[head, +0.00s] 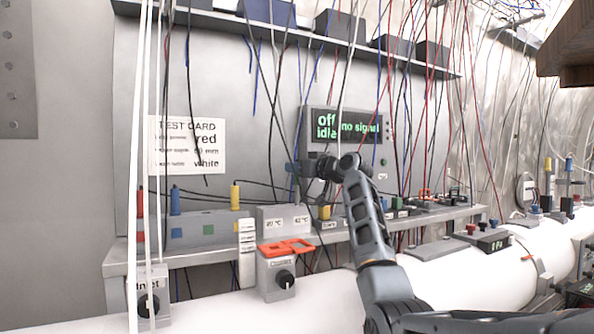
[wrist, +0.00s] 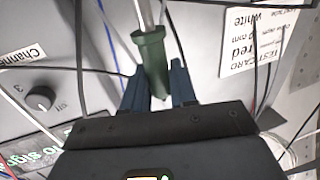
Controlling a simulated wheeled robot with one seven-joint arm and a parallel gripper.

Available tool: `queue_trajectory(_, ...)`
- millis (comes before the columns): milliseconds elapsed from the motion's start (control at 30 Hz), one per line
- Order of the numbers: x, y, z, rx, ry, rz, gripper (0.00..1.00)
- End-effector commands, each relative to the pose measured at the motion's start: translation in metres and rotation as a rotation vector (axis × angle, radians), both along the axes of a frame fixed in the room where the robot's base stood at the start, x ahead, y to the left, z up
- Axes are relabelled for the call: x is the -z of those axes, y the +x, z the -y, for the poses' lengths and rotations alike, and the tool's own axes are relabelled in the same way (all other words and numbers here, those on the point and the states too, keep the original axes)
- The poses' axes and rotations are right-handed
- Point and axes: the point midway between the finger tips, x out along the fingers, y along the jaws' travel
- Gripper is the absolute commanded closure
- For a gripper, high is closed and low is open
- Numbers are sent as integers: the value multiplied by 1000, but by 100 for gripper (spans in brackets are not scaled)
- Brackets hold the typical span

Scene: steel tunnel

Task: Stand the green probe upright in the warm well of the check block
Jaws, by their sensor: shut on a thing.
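My gripper (head: 292,169) is raised in front of the back panel, above the bench. In the wrist view the gripper (wrist: 156,78) is shut on the green probe (wrist: 151,62). The probe's green handle sits between the blue fingers, and its pale shaft runs to the top edge of that picture. In the head view I cannot make out the probe clearly. The check block (head: 284,220) is a grey block on the bench, marked 27 °C on its left and 42 °C on its right. It is below the gripper and apart from it. Its well openings are not clearly visible.
A grey rack (head: 207,229) to the left holds upright red, blue and yellow probes. An orange item (head: 286,247) lies on a dial box (head: 277,275) in front of the block. Cables hang around the arm. A test card (head: 187,146) and a display (head: 345,128) are behind.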

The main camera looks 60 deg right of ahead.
Motion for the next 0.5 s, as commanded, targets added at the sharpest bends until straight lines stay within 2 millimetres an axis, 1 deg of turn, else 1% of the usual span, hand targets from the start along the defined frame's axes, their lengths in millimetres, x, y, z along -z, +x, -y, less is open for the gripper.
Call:
queue_trajectory(33,-4,0,0,0,0,1,100)
queue_trajectory(300,-13,0,0,0,0,1,100)
queue_trajectory(500,-15,0,0,0,0,1,100)
